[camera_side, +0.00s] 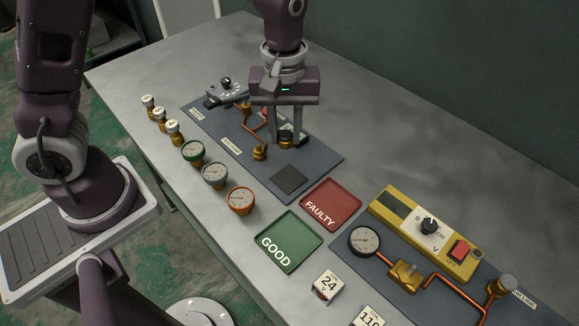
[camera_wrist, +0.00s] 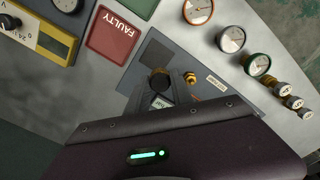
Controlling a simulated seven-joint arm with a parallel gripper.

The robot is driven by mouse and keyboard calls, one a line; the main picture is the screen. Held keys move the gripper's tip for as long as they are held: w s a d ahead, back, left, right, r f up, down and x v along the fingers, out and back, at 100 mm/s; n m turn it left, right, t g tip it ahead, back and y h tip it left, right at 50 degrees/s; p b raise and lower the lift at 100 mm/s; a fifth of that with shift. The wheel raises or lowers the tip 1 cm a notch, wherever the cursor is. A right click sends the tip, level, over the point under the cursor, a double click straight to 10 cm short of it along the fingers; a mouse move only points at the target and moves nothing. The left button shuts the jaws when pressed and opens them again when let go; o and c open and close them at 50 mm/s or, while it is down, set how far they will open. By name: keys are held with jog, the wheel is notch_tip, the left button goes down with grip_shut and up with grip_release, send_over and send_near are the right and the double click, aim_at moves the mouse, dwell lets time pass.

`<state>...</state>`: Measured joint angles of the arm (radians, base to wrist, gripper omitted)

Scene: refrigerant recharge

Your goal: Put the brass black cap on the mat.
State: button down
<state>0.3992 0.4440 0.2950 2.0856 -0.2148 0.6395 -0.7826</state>
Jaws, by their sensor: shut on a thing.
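The brass black cap (camera_side: 286,136) is between the two fingers of my gripper (camera_side: 286,140), low over the blue-grey panel. It has a dark top and some brass shows at its lower part. In the wrist view the dark top of the cap (camera_wrist: 158,79) shows between the fingertips (camera_wrist: 163,84). My gripper is shut on it. I cannot tell whether the cap is clear of what lies beneath it. The mat is a dark square (camera_side: 290,179) at the panel's near right end, bare and apart from the cap. It also shows in the wrist view (camera_wrist: 155,52).
A copper pipe with a brass fitting (camera_side: 260,152) stands just left of my gripper. Gauges (camera_side: 215,175) and small labelled cylinders (camera_side: 160,113) line the panel's left side.

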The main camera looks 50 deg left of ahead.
aim_at(289, 178)
jog(key=f, duration=0.6)
jog(key=d+f, duration=0.1)
jog(key=f, duration=0.2)
jog(key=shift+f, duration=0.3)
jog(key=shift+f, duration=0.1)
jog(key=c, duration=1.1)
grip_release()
notch_tip(289, 178, up, 12)
jog(key=shift+s+r, duration=0.1)
jog(key=shift+r, duration=0.15)
jog(key=s+a+r+m+t+h, duration=0.1)
jog(key=s+a+r+m+t, duration=0.2)
jog(key=s+r, duration=0.45)
jog(key=s+a+r+m+t, duration=0.1)
jog(key=s+r+m, duration=0.1)
jog(key=s, duration=0.1)
jog(key=s+a+r+m, duration=0.1)
jog(key=s+r+m, duration=0.1)
jog(key=s, duration=0.2)
jog(key=s+a+r+m+t+y, duration=0.1)
jog(key=s+r+m, duration=0.1)
jog(key=s, duration=0.1)
jog(key=shift+s+a+t, duration=0.15)
jog(key=shift+a+t, duration=0.15)
jog(key=shift+a, duration=0.1)
